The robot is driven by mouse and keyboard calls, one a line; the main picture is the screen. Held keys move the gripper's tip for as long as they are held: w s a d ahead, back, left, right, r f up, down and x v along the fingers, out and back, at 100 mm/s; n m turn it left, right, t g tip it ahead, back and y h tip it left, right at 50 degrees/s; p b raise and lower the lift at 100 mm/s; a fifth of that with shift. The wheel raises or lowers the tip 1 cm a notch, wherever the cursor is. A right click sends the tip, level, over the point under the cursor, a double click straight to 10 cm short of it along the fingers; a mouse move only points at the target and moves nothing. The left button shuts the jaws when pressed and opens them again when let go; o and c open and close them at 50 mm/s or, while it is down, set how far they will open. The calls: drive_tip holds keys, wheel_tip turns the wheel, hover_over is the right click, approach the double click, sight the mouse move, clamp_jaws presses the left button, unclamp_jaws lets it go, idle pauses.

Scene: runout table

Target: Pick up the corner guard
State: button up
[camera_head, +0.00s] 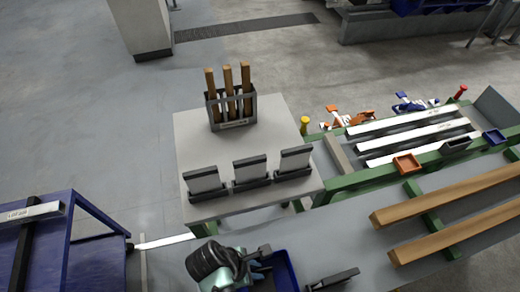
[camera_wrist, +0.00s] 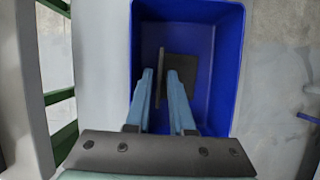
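The corner guard (camera_wrist: 184,72) looks like a dark grey angled piece lying in the blue bin (camera_wrist: 228,60) in the wrist view. One flange lies flat and the other shows as a thin upright edge. My gripper (camera_wrist: 161,74) points down into the bin. Its two light-blue fingers are open, one on each side of the thin flange, with a visible gap on both sides. How deep the fingertips reach is hard to tell. In the head view the blue bin (camera_head: 288,268) is at the bottom, partly hidden by my arm, and the guard is not discernible.
A dark bar-like object (camera_head: 334,279) lies right of the bin. A pale table (camera_head: 215,150) behind holds a box of wooden bars (camera_head: 232,109) and several slotted holders. Wooden beams (camera_head: 450,198) lie at right; a blue cart (camera_head: 68,230) stands left.

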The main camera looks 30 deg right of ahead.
drive_tip(key=shift+x, duration=0.9)
clamp_jaws()
drive_tip(key=shift+r, duration=0.15)
